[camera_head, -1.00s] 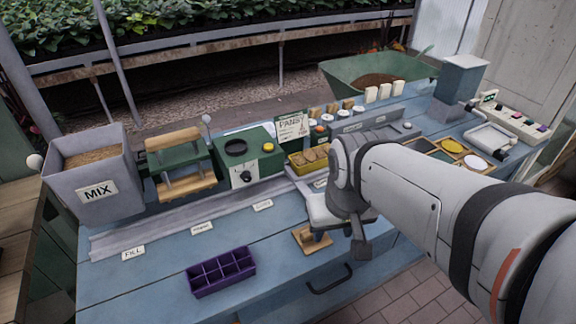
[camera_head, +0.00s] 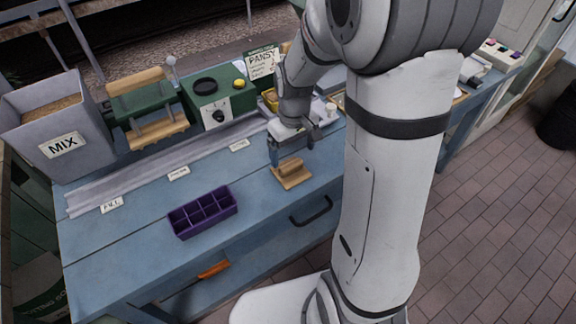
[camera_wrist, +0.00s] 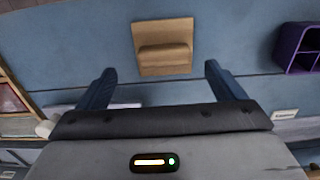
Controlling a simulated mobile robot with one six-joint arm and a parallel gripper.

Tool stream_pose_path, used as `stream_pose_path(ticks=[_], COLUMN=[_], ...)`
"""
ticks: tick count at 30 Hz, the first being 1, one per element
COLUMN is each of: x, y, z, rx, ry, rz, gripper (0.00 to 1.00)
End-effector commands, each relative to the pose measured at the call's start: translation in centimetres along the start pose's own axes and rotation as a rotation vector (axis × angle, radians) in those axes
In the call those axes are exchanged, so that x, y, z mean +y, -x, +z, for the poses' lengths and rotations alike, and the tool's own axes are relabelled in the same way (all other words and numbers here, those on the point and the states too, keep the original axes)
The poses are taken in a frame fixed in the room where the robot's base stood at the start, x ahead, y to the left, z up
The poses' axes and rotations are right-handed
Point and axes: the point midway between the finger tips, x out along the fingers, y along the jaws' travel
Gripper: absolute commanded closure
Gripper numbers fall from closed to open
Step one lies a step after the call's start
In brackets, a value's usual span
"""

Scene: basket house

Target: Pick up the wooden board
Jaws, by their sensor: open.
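The wooden board (camera_head: 292,175) is a small tan slab with a raised block-like grip on top. It lies flat on the blue bench near the front edge, right of the purple tray. In the wrist view the board (camera_wrist: 163,66) lies ahead of the fingertips, roughly centred between them. My gripper (camera_head: 291,148) is just behind and above the board in the head view. Its two blue fingers stand wide apart in the wrist view (camera_wrist: 158,72), with nothing between them. The board looks unobstructed; the exact height gap cannot be told.
A purple compartment tray (camera_head: 203,213) sits left of the board. Behind are a grey MIX bin (camera_head: 62,146), a green machine (camera_head: 217,105) and a grey rail (camera_head: 165,165). A dark drawer handle (camera_head: 311,211) is on the bench front. Bare bench lies between tray and board.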

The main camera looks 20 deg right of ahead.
Motion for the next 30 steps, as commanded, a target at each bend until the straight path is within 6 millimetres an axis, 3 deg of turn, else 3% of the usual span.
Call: stream_pose_path(ticks=[12,20,30], x=[-0.6,-0.6,-0.7], y=[-5.5,-5.8,-5.8], z=[0.0,-0.1,-0.1], rx=[-0.002,0.001,0.001], ry=[-0.001,0.0,0.001], rz=[-0.001,0.0,0.0], gripper=[0.11,0.11,0.36])
